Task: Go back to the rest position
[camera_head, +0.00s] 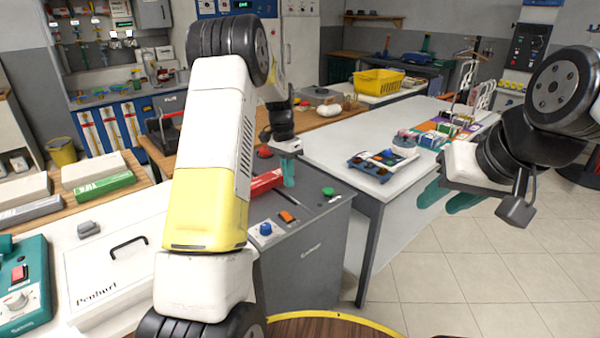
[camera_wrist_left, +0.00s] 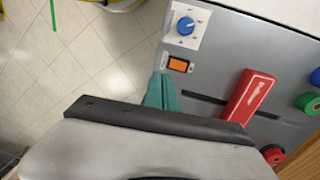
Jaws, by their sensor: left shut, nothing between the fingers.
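My left gripper (camera_head: 289,174) has teal fingers and hangs above the grey machine (camera_head: 300,272), beside its red lever (camera_head: 264,183). In the left wrist view its fingers (camera_wrist_left: 162,92) are pressed together with nothing between them. They show near the orange switch (camera_wrist_left: 178,65) and to the left of the red lever (camera_wrist_left: 248,98). My right gripper (camera_head: 448,198) is at the right, over the tiled floor in the picture, in front of the white table (camera_head: 345,150). Its teal fingers are apart, with nothing seen between them.
The machine also carries a blue knob (camera_head: 265,229) and a green knob (camera_head: 327,191). The white table holds a blue tray (camera_head: 383,165) and colored items. A white lidded box (camera_head: 115,270) and a teal device (camera_head: 22,285) stand at the left. Floor at the lower right is clear.

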